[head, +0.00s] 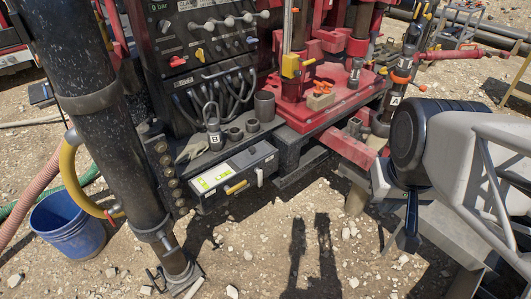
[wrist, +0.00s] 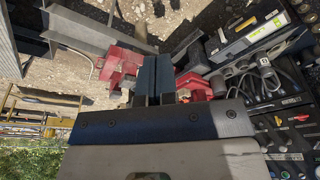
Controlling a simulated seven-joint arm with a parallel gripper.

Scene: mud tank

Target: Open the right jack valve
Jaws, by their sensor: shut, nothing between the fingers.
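The black control panel (head: 205,55) stands at the top centre of the head view. I cannot tell which control is the right jack valve. In the wrist view the panel (wrist: 262,112) is at the lower right, seen upside down. My gripper (wrist: 155,58) points over red machine parts, with its two dark fingers close together, shut and empty. It is apart from the panel controls.
A thick black post (head: 105,120) and a blue bucket (head: 68,222) are at the left. The gravel in front is open.

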